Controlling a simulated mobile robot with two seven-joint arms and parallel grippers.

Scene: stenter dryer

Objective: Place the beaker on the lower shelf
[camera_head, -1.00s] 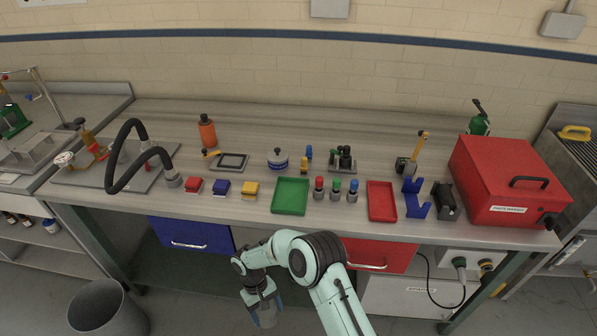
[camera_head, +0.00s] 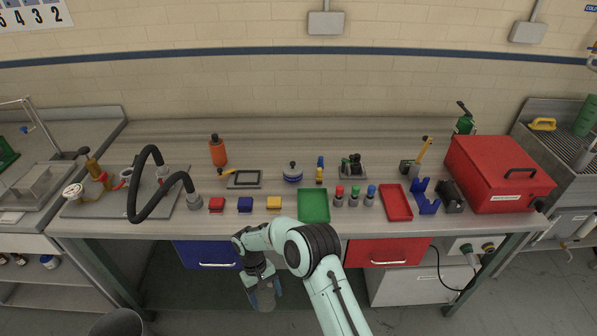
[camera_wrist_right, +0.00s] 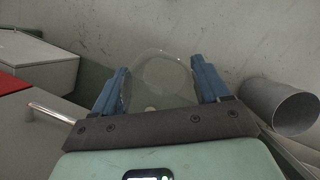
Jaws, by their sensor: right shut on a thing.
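My right gripper (camera_head: 264,295) hangs in front of the workbench, below the tabletop edge. It is shut on a clear glass beaker (camera_wrist_right: 158,80), which shows between the two blue fingers in the right wrist view. In the head view the beaker is small and hard to make out at the fingers. Under the bench is a dark lower area (camera_head: 180,290), partly hidden by my right arm; I cannot tell its shelf surface clearly. A lower shelf (camera_head: 50,283) with bottles shows under the counter at the left. My left gripper is not in view.
A blue drawer (camera_head: 207,255) and a red drawer (camera_head: 388,252) hang under the benchtop (camera_head: 330,130). A grey bin (camera_head: 117,323) stands on the floor at lower left. A white cabinet (camera_head: 420,286) is under the bench at right. The benchtop holds trays, blocks, bottles and a red case (camera_head: 497,174).

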